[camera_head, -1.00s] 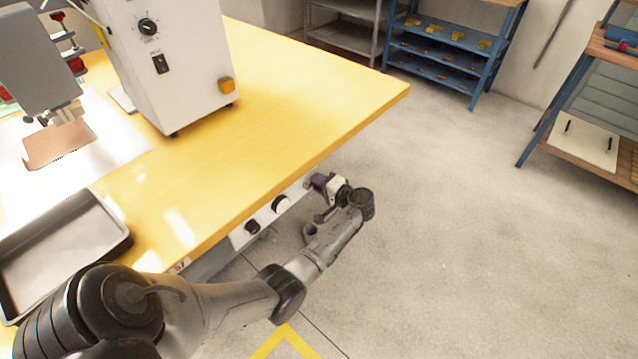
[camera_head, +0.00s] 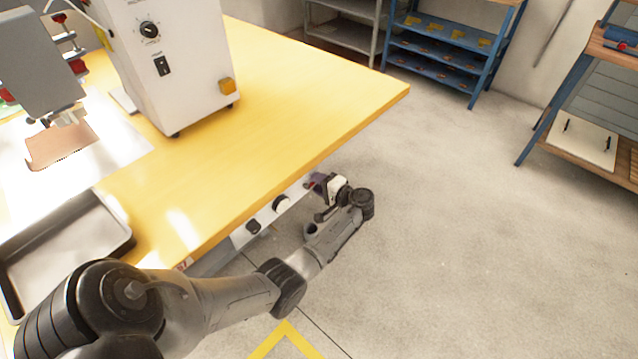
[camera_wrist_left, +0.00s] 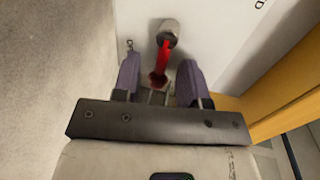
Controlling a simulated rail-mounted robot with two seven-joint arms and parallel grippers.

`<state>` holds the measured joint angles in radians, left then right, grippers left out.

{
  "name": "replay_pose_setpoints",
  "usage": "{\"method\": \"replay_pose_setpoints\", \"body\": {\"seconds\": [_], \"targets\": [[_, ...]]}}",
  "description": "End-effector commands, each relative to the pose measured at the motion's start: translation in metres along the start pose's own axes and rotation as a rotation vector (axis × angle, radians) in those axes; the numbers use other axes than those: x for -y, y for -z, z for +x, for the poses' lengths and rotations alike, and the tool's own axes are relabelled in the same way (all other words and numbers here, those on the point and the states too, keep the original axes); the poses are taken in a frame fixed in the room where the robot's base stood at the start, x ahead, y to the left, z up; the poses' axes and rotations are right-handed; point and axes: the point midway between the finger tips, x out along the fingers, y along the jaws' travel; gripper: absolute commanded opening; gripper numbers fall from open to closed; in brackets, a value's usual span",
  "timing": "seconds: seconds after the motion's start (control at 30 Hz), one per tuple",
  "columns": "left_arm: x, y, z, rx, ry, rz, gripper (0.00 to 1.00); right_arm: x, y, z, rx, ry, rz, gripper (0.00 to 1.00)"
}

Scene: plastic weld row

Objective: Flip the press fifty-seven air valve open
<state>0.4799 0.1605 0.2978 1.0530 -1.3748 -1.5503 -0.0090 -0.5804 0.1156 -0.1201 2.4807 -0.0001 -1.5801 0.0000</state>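The air valve's red lever (camera_wrist_left: 162,64) shows in the left wrist view, hanging from a round metal fitting (camera_wrist_left: 170,32) on a white panel. My left gripper (camera_wrist_left: 159,80) is open, with one purple-grey finger on each side of the lever. Small gaps seem to show between the fingers and the lever. In the head view my left gripper (camera_head: 322,184) is at the white panel (camera_head: 245,232) under the yellow table's front edge, and the lever is hidden there. A partly visible number tag (camera_head: 184,264) sits on the table edge. My right gripper is not in view.
The yellow table (camera_head: 290,95) carries a white press unit (camera_head: 185,70) and a grey tray (camera_head: 65,250). Dark and white knobs (camera_head: 282,204) stick out from the panel beside the gripper. The floor to the right is clear, with shelves (camera_head: 435,50) behind.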

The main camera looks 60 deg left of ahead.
Motion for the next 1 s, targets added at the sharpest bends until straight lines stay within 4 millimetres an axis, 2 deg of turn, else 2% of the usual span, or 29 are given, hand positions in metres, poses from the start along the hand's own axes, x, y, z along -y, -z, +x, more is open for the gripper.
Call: {"method": "replay_pose_setpoints", "body": {"seconds": [0.23, 0.37, 0.8, 1.0], "targets": [[0.0, 0.0, -0.002, 0.0, 0.0, 0.0, 0.39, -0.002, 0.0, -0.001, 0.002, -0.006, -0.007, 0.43], [0.002, 0.0, -0.015, -0.001, -0.002, 0.001, 0.39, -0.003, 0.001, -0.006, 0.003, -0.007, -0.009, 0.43], [0.002, 0.0, -0.098, -0.001, -0.002, 0.001, 0.39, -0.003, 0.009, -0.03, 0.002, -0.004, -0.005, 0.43], [0.001, 0.0, -0.124, -0.001, -0.001, 0.001, 0.39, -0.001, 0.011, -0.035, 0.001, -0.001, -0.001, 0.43]]}}
